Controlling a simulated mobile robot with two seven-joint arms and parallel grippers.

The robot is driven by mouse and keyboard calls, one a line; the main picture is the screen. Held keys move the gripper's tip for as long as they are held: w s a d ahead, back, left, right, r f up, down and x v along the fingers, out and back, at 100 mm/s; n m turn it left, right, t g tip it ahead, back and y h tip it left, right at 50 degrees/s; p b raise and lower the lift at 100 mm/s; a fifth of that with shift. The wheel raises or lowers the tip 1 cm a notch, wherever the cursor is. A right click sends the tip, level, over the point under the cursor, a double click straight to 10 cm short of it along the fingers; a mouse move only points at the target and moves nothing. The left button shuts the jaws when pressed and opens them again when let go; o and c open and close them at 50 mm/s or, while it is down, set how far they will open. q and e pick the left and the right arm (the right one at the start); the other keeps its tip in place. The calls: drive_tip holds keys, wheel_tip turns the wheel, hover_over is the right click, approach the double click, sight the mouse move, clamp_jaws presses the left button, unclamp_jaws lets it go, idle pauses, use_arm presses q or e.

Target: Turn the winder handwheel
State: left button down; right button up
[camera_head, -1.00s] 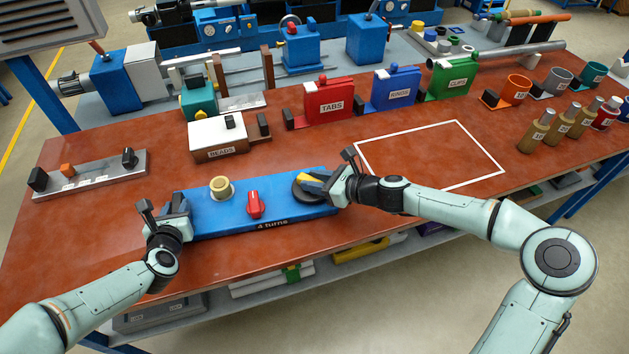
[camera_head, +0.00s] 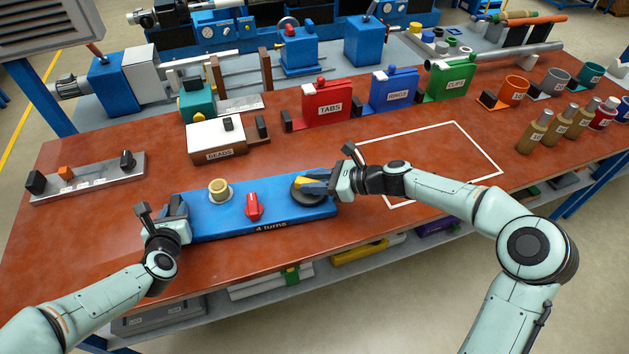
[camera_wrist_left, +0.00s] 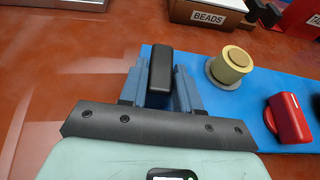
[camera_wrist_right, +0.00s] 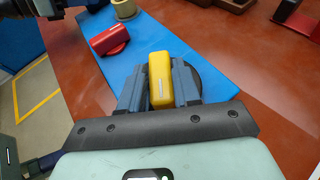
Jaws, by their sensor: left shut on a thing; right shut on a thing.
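The blue winder base (camera_head: 283,219), marked "4 turns", lies on the red-brown bench. At its right end is the dark round handwheel (camera_head: 308,194) with a yellow handle (camera_wrist_right: 161,79). My right gripper (camera_head: 325,184) is shut on the yellow handle, coming from the right; in the right wrist view its fingers flank the handle. My left gripper (camera_head: 176,215) is shut on a black grip (camera_wrist_left: 159,72) at the base's left end. A brass spool (camera_head: 219,190) and a red knob (camera_head: 254,205) stand on the base between the grippers; both also show in the left wrist view.
A white-outlined empty area (camera_head: 430,160) lies right of the winder. Behind it stand the BEADS box (camera_head: 214,143), red TABS box (camera_head: 327,104), blue box (camera_head: 394,92) and green box (camera_head: 449,80). A grey rail (camera_head: 88,178) lies at left, several bottles at right.

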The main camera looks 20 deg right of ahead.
drive_tip(key=o, duration=1)
drive_tip(key=v, duration=1.2)
use_arm(q)
drive_tip(key=c, duration=0.7)
unclamp_jaws()
drive_tip(key=shift+s, duration=0.1)
